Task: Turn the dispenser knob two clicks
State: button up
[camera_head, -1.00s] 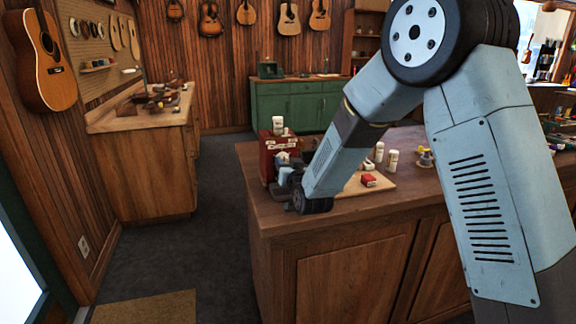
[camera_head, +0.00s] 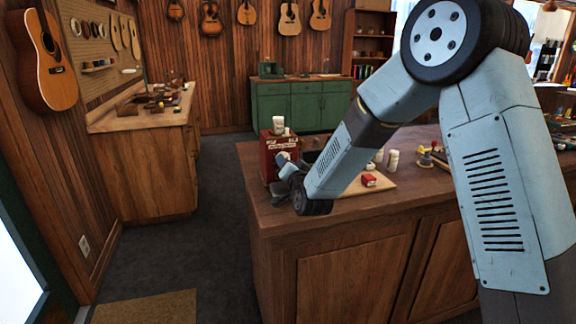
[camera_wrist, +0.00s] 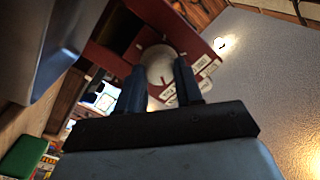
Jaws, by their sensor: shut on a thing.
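The red dispenser (camera_head: 268,146) stands at the left end of the wooden counter, with a white container (camera_head: 278,124) on top. In the wrist view its red front (camera_wrist: 196,44) carries white labels and a round pale knob (camera_wrist: 158,60). My gripper (camera_wrist: 159,68) is shut on the knob, one dark finger on each side of it. In the head view my gripper (camera_head: 282,163) is small, at the dispenser's front, and hides the knob. I cannot read the knob's angle.
A board (camera_head: 381,183) on the counter (camera_head: 345,208) holds a small red box (camera_head: 369,180) and white bottles (camera_head: 392,160), right of my forearm. A green cabinet (camera_head: 305,103) stands behind. The floor left of the counter is clear.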

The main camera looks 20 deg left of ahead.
jog(key=m, duration=0.5)
jog(key=shift+w+d+t, duration=0.25)
jog(key=shift+w+t, duration=0.05)
jog(key=shift+w, duration=0.05)
jog(key=m, duration=0.4)
jog(key=shift+f+m+h, duration=0.15)
jog(key=shift+m+h, duration=0.25)
jog(key=m, duration=0.5)
jog(key=shift+s+a+f+m, duration=0.1)
jog(key=shift+s+m, duration=0.05)
jog(key=shift+m, duration=1.75)
jog(key=o, duration=1)
jog(key=shift+a, duration=0.15)
jog(key=shift+o, duration=0.2)
jog(key=shift+s, duration=0.2)
